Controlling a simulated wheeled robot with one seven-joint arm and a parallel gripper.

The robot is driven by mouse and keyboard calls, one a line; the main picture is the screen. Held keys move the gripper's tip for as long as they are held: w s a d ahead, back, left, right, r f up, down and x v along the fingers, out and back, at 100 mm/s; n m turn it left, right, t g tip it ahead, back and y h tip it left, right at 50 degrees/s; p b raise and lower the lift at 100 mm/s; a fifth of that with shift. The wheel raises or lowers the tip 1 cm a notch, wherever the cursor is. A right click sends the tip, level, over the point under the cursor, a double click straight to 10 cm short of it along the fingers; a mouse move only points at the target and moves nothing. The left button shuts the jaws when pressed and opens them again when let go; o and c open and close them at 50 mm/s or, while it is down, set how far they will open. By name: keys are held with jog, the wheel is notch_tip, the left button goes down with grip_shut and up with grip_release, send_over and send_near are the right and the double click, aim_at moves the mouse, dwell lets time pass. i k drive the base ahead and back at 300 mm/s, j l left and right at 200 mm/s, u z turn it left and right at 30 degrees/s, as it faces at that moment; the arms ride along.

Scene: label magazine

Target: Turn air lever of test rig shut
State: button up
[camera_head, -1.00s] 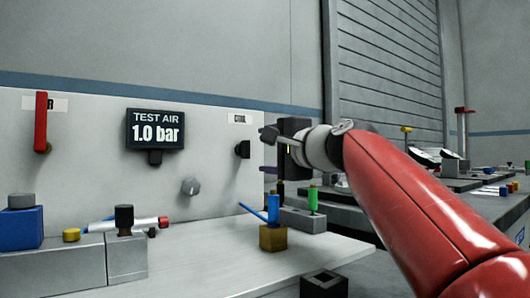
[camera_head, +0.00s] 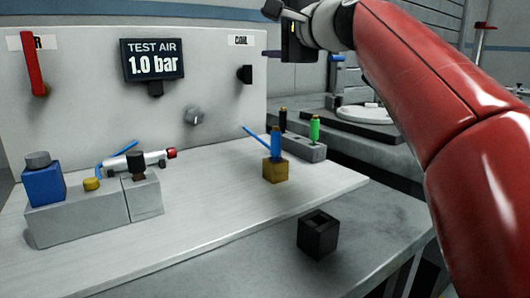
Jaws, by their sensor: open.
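The air lever (camera_head: 32,64) is a red bar on the left of the test rig's pale upright panel (camera_head: 220,75). It points up from its brass-coloured pivot and partly covers its label. The display (camera_head: 153,60) beside it reads "TEST AIR 1.0 bar". My gripper (camera_head: 283,53) is at the top of the view, right of the panel and far from the lever. It is open, with no object seen in it; its fingers are only partly visible.
A grey fixture (camera_head: 80,215) with a blue block (camera_head: 44,186) and a cylinder stands below the lever. A small knob (camera_head: 194,117) and a black coil socket (camera_head: 245,74) are on the panel. A yellow block (camera_head: 275,170) and a black holder (camera_head: 318,233) stand to the right.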

aim_at(40, 89)
jog(key=k+l, duration=0.85)
